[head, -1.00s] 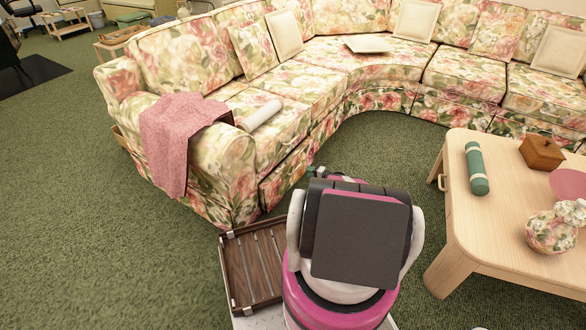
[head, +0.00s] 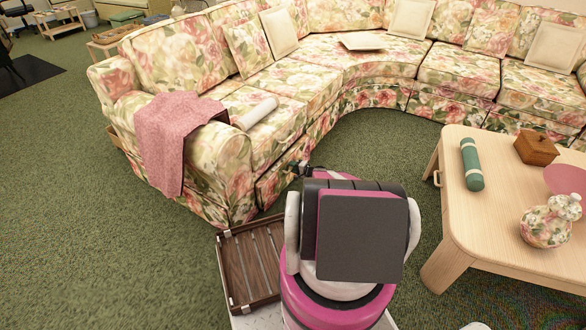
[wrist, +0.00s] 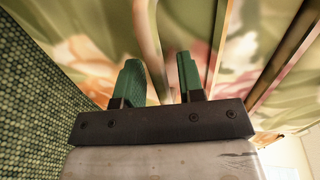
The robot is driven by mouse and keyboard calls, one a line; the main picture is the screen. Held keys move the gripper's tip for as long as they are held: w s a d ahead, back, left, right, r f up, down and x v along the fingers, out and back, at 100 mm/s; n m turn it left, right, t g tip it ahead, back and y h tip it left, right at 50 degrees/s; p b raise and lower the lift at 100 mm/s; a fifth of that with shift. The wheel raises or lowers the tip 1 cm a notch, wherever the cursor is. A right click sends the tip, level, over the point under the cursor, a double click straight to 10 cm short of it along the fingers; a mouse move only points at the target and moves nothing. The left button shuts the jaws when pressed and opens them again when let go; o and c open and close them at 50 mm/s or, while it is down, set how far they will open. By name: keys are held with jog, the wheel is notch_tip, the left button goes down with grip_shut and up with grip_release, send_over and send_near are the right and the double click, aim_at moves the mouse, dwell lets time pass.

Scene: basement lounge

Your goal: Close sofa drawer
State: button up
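The floral sofa (head: 262,120) curves across the head view. Its sofa drawer (head: 270,186) is a floral front low in the base of the left section; how far it stands out is hard to tell. My gripper (head: 300,169) is small and partly hidden behind my arm, close to this front. In the wrist view, the two green fingers of my gripper (wrist: 162,82) are apart with nothing visible between them. They point at blurred floral panels (wrist: 190,25) with strips and dark gaps. Whether the fingertips touch the front cannot be told.
A wooden table (head: 485,232) stands at the right with a green roll (head: 471,164), a wooden box (head: 536,147) and a floral vase (head: 550,222). A pink cloth (head: 180,140) hangs over the sofa arm. Green carpet (head: 90,230) is clear at the left.

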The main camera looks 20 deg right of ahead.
grip_shut()
jog(key=shift+r+x, duration=0.2)
jog(key=shift+x, duration=0.8)
jog(key=shift+r+x, duration=0.2)
jog(key=shift+x, duration=0.75)
jog(key=shift+w, duration=0.15)
jog(key=shift+o, duration=0.9)
grip_release()
jog(key=shift+a, duration=0.1)
jog(key=v, duration=1)
jog(key=shift+s+d, duration=0.2)
jog(key=shift+s, duration=0.1)
